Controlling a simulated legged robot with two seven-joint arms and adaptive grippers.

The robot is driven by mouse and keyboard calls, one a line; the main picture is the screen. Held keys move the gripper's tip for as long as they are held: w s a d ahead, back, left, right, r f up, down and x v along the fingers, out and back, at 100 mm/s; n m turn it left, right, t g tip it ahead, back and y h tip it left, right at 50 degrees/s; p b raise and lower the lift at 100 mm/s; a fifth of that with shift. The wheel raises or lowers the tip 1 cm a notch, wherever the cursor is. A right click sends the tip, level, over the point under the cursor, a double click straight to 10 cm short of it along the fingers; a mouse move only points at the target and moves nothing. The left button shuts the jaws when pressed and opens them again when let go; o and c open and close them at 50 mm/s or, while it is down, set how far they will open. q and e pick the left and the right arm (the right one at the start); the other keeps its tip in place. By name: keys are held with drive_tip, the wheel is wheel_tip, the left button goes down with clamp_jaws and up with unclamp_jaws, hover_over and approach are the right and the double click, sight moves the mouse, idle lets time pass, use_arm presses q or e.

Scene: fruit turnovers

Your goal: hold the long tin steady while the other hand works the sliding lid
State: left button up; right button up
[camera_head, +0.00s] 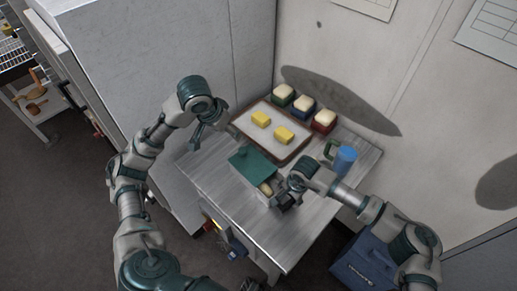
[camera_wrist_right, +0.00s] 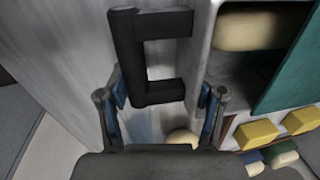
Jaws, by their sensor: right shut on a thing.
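The long grey tin (camera_head: 266,196) stands on the metal table with its green sliding lid (camera_head: 252,162) partly off its opening; pale food shows in the gap. In the right wrist view the tin wall (camera_wrist_right: 203,45), a pale piece (camera_wrist_right: 262,28) inside and the lid (camera_wrist_right: 292,75) appear. My right gripper (camera_head: 285,200) is at the tin's near end, shut on its black handle (camera_wrist_right: 150,20), which lies between the fingers. My left gripper (camera_head: 207,135) hangs above the table's left side, apart from the lid; its finger gap is unclear.
A brown-rimmed tray (camera_head: 240,125) with two yellow blocks (camera_head: 283,134) lies behind the tin. Green, blue and red boxes (camera_head: 323,121) with pale tops line the back. The table's front (camera_head: 262,243) is clear.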

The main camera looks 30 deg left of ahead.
idle(0.8)
drive_tip(key=o, duration=1.6)
